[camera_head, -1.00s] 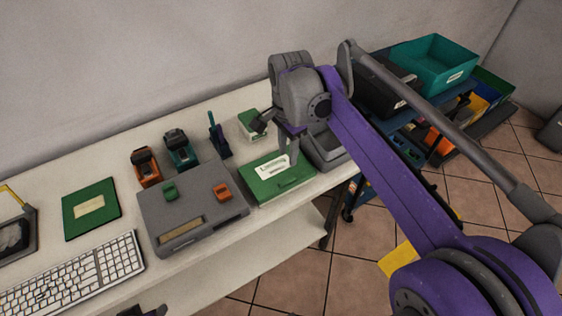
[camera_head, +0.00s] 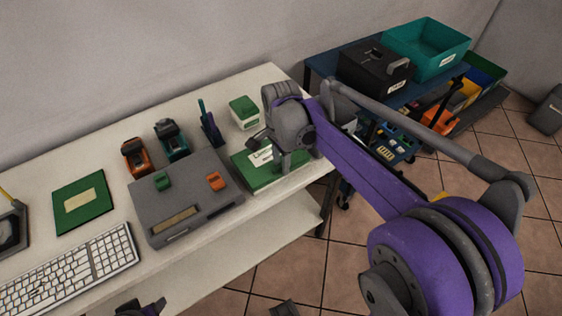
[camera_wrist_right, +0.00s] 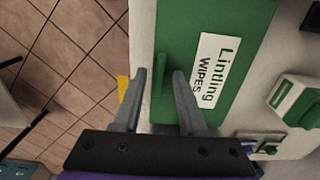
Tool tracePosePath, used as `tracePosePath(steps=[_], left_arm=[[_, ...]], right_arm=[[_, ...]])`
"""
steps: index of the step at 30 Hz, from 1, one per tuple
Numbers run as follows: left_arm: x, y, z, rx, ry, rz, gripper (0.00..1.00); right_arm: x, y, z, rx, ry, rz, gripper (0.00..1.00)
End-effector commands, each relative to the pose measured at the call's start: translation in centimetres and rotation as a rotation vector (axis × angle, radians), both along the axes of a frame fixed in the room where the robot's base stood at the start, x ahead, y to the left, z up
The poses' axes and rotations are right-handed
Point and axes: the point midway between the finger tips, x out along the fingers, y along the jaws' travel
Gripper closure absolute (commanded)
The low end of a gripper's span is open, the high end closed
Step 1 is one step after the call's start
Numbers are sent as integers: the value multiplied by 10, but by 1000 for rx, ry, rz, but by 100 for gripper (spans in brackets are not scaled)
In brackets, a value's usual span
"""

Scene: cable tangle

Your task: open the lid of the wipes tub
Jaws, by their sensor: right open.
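The wipes tub is a flat green box (camera_head: 240,178) with a white label, lying near the front edge of the bench; its lid looks shut. A dark and purple part at the bottom edge may be my left gripper (camera_head: 142,308), mostly cut off.
A grey case (camera_head: 190,200) lies close left of the tub. A green and white box (camera_head: 244,113) stands behind it, with orange (camera_head: 137,158) and teal (camera_head: 172,140) tools further left. A keyboard (camera_head: 70,270) lies front left. The bench ends just right of the tub.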

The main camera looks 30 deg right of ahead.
Motion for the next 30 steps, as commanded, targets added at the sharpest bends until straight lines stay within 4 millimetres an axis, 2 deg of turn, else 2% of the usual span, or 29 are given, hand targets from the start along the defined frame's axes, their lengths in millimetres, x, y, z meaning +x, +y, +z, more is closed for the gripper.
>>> tracePosePath(steps=[4, 9, 11, 30], left_arm=[[0, 0, 0, 0, 0, 0, 50], [0, 0, 0, 0, 0, 0, 50], [0, 0, 0, 0, 0, 0, 50], [0, 0, 0, 0, 0, 0, 50]], right_arm=[[0, 0, 0, 0, 0, 0, 61], [0, 0, 0, 0, 0, 0, 91], [0, 0, 0, 0, 0, 0, 100], [0, 0, 0, 0, 0, 0, 100]])
